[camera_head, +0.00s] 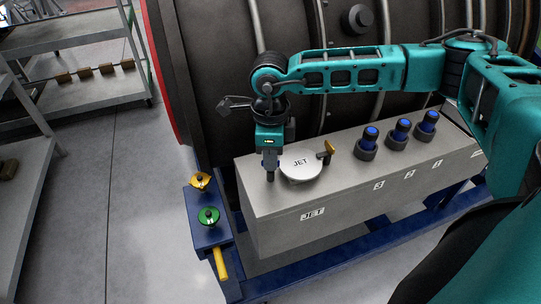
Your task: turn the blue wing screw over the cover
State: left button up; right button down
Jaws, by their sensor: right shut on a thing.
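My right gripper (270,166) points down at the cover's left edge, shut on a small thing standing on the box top. The fingers hide most of that thing; from its place beside the cover I take it to be the blue wing screw, though its colour does not show. My left gripper is not in view.
Three blue-topped plugs (371,136) stand in dark collars along the box, right of the cover. A blue stand (211,234) at the left holds a yellow and a green fitting. The dark engine casing rises close behind my arm. Grey shelves (90,85) stand at the far left.

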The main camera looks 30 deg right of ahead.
jog(key=m+b, duration=0.1)
jog(key=m, duration=0.2)
jog(key=shift+f, duration=0.15)
jog(key=m+b, duration=0.1)
jog(key=m, duration=0.2)
jog(key=shift+m, duration=0.4)
jog(key=m+b, duration=0.1)
jog(key=m, duration=0.3)
jog(key=shift+m+b, duration=0.3)
jog(key=shift+m, duration=0.8)
jog(key=shift+r+m, duration=0.2)
jog(key=shift+m, duration=0.1)
jog(key=c, duration=1.3)
grip_release()
